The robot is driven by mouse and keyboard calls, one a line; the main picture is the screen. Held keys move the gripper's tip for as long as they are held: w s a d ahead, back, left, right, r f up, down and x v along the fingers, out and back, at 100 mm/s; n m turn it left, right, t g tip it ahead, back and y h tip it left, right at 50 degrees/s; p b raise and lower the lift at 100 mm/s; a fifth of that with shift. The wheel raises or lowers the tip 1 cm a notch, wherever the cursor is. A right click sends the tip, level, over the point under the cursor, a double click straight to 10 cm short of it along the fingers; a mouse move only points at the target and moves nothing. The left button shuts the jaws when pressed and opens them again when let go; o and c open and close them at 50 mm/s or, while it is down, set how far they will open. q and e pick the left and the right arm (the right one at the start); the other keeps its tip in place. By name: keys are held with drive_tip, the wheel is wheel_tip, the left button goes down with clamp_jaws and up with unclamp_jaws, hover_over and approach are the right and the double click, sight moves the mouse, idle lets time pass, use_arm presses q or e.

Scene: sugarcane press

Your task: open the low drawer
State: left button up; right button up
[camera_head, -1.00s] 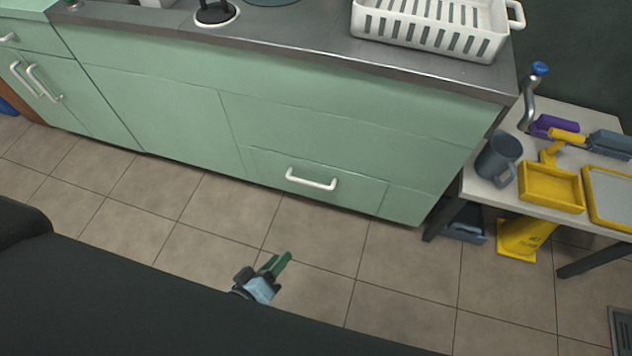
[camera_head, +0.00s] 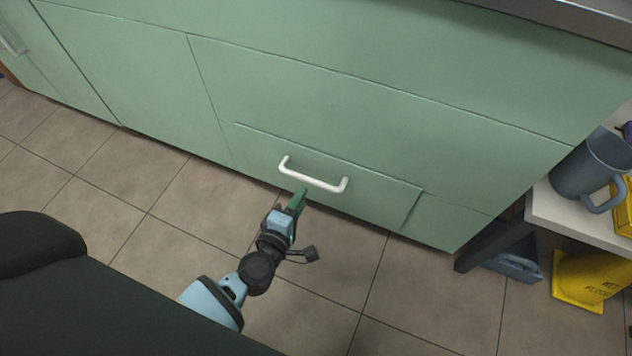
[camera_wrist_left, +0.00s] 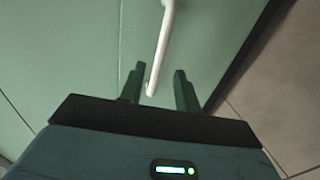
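The low drawer (camera_head: 375,196) is a green panel near the bottom of the green cabinet, and it is shut. It has a white bar handle (camera_head: 313,182). My left gripper (camera_head: 299,196) is just below the handle's left part in the head view. In the left wrist view my left gripper (camera_wrist_left: 158,85) has two green fingers spread apart, with one end of the white handle (camera_wrist_left: 160,55) showing between their tips. I cannot tell whether the fingers touch the handle. My right gripper is not in view.
A low table (camera_head: 580,218) stands right of the cabinet with a grey mug (camera_head: 590,168) on it. A yellow wet-floor sign (camera_head: 590,278) and a grey-blue container (camera_head: 513,266) are on the floor below. The tiled floor (camera_head: 420,300) before the cabinet is clear.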

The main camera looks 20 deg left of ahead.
sight(312, 179)
use_arm(q)
drive_tip(key=b+x, duration=0.2)
drive_tip(key=x, duration=0.6)
idle(0.4)
drive_tip(key=c, duration=0.6)
clamp_jaws()
drive_tip(key=shift+s, duration=0.1)
